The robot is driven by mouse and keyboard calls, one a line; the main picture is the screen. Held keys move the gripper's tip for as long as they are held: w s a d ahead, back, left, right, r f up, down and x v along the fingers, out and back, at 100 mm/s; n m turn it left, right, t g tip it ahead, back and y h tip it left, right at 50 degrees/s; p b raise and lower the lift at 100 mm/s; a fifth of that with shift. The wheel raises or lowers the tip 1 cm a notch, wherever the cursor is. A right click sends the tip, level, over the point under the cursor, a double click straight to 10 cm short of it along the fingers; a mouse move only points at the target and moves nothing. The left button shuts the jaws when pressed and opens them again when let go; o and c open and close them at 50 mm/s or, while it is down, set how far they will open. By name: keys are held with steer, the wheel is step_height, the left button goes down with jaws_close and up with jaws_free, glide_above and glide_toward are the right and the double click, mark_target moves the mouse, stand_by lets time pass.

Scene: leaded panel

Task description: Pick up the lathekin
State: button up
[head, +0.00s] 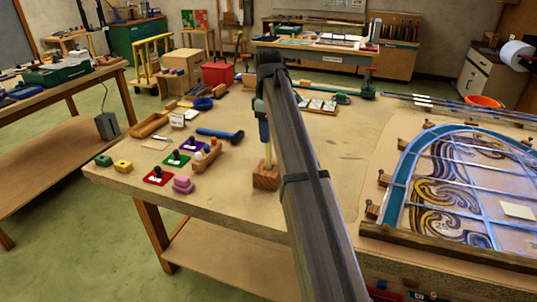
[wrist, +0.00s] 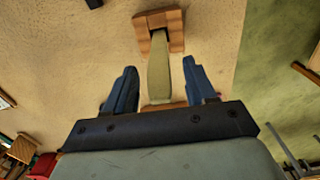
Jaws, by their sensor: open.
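The lathekin looks to be the pale, flat tool (head: 269,152) standing upright in a small wooden block (head: 266,180) near the front of the table. In the wrist view, the pale tool (wrist: 158,82) reaches from its wooden block (wrist: 143,21) back between my fingers. My gripper (head: 264,128) points down over it, its dark blue fingers spread. In the wrist view, my gripper (wrist: 158,70) is open with one finger on each side of the tool and a visible gap at each side.
The leaded panel (head: 455,185) lies in its wooden frame at the right. The tabletop (head: 350,140) between block and panel is mostly clear.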

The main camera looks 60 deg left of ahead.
mark_target(269, 153)
step_height(269, 153, down, 3)
steer(key=shift+w+d+f, duration=0.1)
steer(key=shift+w, duration=0.05)
steer(key=shift+c, duration=0.3)
jaws_close()
stand_by(0.3)
